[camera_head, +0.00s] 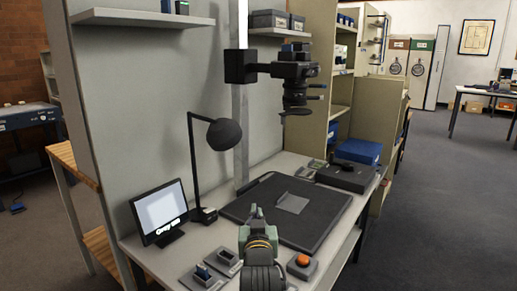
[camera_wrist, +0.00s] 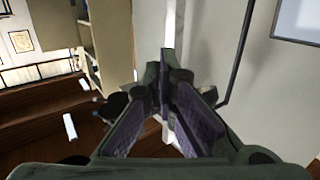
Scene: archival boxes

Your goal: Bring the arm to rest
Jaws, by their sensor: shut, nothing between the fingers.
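My gripper (camera_wrist: 168,88) shows large in the wrist view, with its two dark finger pads brought together at the tips and nothing seen between them. In the head view my arm rises from the bottom edge, in front of the desk (camera_head: 150,250). The gripper's fingertips are hard to make out there. The arm hides part of the desk's front and part of the black mat (camera_head: 240,207).
A grey sheet (camera_head: 292,203) lies on the mat. A camera on a column (camera_head: 297,75) hangs above it. A black lamp (camera_head: 224,134), a small screen (camera_head: 160,212) and an orange button (camera_head: 303,261) stand around. Open floor (camera_head: 440,220) lies to the right.

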